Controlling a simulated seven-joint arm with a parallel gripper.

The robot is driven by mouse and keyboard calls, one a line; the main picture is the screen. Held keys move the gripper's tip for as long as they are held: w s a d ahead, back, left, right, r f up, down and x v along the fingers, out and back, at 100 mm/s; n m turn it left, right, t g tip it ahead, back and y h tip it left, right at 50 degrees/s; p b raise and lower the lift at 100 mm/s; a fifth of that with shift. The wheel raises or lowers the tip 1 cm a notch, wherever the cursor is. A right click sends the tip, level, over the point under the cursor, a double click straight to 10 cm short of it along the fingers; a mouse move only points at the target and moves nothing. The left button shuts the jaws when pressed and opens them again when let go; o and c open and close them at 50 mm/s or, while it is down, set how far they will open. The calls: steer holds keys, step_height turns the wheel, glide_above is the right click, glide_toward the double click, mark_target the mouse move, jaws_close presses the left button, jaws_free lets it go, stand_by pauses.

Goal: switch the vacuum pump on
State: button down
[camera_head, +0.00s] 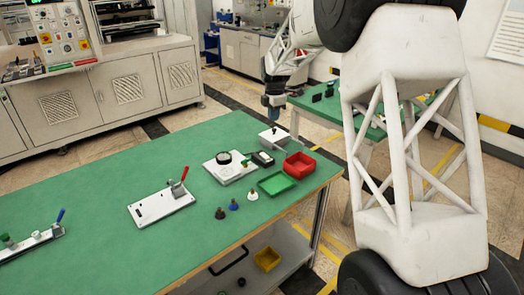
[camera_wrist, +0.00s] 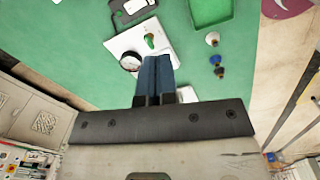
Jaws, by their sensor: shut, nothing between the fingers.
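A white plate (camera_head: 218,172) on the green table carries a round black-rimmed gauge (camera_head: 223,158) and a green-handled lever or knob (camera_head: 245,163). In the wrist view the plate (camera_wrist: 116,43), gauge (camera_wrist: 130,63) and green handle (camera_wrist: 150,40) show just beyond my fingers. A small dark box with a light panel (camera_head: 263,158) sits beside the plate, and a light box with a dark knob (camera_head: 274,138) stands behind it. I cannot tell which is the vacuum pump's switch. My gripper (camera_head: 272,118) is shut and empty, above the table's far edge; its blue fingers (camera_wrist: 155,72) are together.
A red bin (camera_head: 300,164), a green tray (camera_head: 277,184) and several small knobbed pieces (camera_head: 234,205) lie near the right. A white plate with a red-handled clamp (camera_head: 160,208) lies left of centre, and a blue-handled one (camera_head: 35,238) further left. Bare green table (camera_head: 110,185) lies between.

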steer(key=w+a+f+n, duration=0.3)
steer(key=w+a+f, duration=0.1)
steer(key=w+f, duration=0.2)
steer(key=shift+a+f, duration=0.15)
steer(key=shift+a, duration=0.25)
steer(key=shift+s+d, duration=0.1)
steer(key=shift+s+d+r, duration=0.3)
steer(key=shift+s+d, duration=0.1)
stand_by(0.4)
steer(key=shift+r, duration=0.15)
step_height(320, 180, up, 14)
steer(key=s+d, duration=0.1)
steer(key=shift+s+d+f, duration=0.2)
stand_by(0.5)
